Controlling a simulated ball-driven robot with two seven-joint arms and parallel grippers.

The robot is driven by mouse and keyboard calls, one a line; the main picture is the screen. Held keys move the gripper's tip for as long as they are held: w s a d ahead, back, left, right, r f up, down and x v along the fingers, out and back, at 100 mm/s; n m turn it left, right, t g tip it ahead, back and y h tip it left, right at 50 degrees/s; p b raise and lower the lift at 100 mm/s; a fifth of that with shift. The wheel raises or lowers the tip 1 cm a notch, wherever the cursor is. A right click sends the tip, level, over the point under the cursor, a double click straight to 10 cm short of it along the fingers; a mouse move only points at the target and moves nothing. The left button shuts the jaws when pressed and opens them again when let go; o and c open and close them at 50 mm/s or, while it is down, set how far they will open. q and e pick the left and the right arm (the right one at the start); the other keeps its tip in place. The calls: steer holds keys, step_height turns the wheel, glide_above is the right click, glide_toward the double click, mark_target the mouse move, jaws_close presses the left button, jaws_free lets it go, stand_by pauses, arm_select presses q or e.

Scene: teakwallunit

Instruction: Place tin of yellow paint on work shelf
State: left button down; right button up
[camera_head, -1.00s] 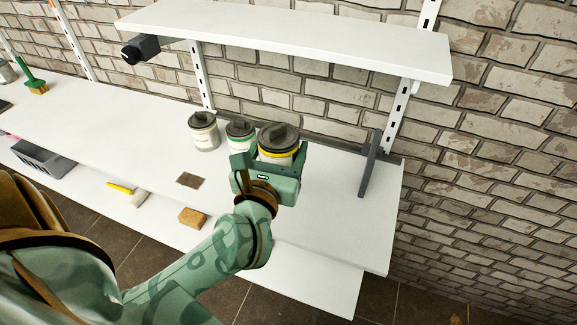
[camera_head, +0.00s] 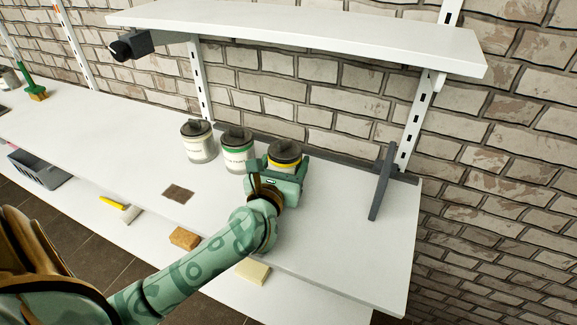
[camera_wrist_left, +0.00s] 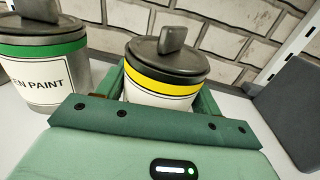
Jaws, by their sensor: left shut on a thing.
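The tin of yellow paint (camera_head: 285,153) has a dark lid and a yellow band. It stands upright at the right end of the row of tins, at the level of the white work shelf (camera_head: 330,220). My left gripper (camera_head: 283,172) is shut on it from the front. In the left wrist view the yellow tin (camera_wrist_left: 165,70) sits between the fingers, and its lower part is hidden behind the gripper body. I cannot tell whether its base touches the shelf. My right gripper is not in view.
A green-banded tin (camera_head: 236,150) stands close to the left of the yellow tin, with a white-labelled tin (camera_head: 199,141) beyond it. A grey bracket (camera_head: 382,182) stands to the right. An upper shelf (camera_head: 300,35) overhangs behind. The shelf front right is clear.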

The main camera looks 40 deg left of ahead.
arm_select(q)
steer(key=shift+r, duration=0.1)
steer(key=shift+c, duration=2.2)
jaws_free()
steer(key=shift+f, duration=0.2)
steer(key=shift+o, duration=0.9)
steer(key=shift+r, duration=0.15)
steer(key=p+v, duration=0.2)
steer(key=v, duration=1)
steer(key=shift+r, duration=0.1)
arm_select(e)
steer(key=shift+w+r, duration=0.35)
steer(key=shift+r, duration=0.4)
